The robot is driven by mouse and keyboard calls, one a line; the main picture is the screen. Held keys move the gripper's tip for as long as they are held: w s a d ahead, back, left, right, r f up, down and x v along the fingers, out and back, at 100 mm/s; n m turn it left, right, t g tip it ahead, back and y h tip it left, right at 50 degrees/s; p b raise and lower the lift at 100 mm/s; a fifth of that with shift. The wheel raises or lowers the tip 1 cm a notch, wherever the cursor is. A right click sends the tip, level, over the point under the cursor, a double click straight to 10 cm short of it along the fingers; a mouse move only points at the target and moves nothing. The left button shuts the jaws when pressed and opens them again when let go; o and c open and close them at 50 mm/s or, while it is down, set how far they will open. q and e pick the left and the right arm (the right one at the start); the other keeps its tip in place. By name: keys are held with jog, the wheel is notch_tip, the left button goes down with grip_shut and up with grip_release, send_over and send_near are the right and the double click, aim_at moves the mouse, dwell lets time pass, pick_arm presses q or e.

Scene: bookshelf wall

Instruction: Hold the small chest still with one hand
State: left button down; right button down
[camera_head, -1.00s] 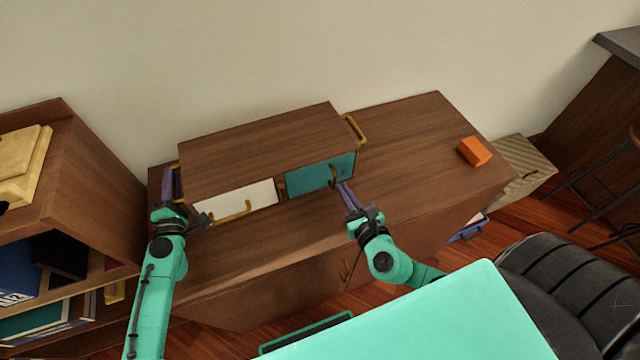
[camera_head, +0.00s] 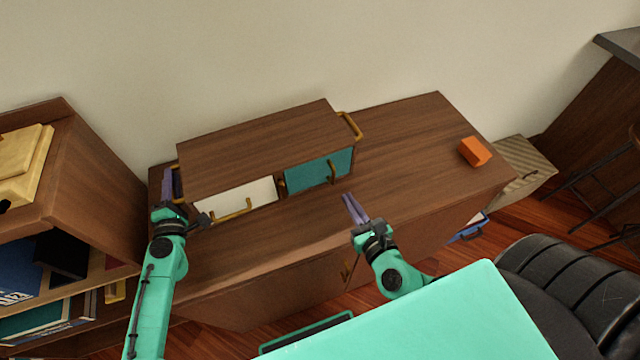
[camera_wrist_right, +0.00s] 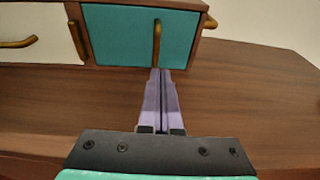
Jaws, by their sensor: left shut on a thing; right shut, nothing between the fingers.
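The small chest (camera_head: 255,145) is a brown wooden box on a low cabinet. Its front has a white panel (camera_head: 215,197) and a teal panel (camera_head: 305,177), each with a brass handle. My left gripper (camera_head: 172,184) is shut at the chest's left end, its fingers partly hidden behind that end; what part it grips is hidden. My right gripper (camera_head: 347,199) is shut and empty, apart from the chest, in front of the teal panel's handle (camera_head: 332,172). The right wrist view shows its closed purple fingers (camera_wrist_right: 160,75) below that handle (camera_wrist_right: 157,42).
The cabinet top (camera_head: 415,150) is clear right of the chest, except for an orange block (camera_head: 474,151) near its right end. A bookshelf (camera_head: 75,160) stands close on the left. A black chair (camera_head: 560,290) is at the lower right. The wall is behind.

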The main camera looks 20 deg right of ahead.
pick_arm(q)
jog(key=shift+s+d+f, duration=0.15)
jog(key=shift+d+f, duration=0.1)
jog(key=shift+f, duration=0.25)
pick_arm(e)
jog(key=v, duration=1.2)
jog(key=shift+s, duration=0.2)
pick_arm(q)
jog(key=shift+r, duration=0.2)
pick_arm(e)
jog(key=shift+a+r, duration=0.1)
jog(key=shift+r, duration=0.15)
pick_arm(q)
jog(key=c, duration=0.7)
grip_release()
jog(key=shift+w+r, duration=0.1)
jog(key=shift+w, duration=0.2)
pick_arm(e)
jog(key=shift+w+f, duration=0.1)
jog(key=shift+w, duration=0.1)
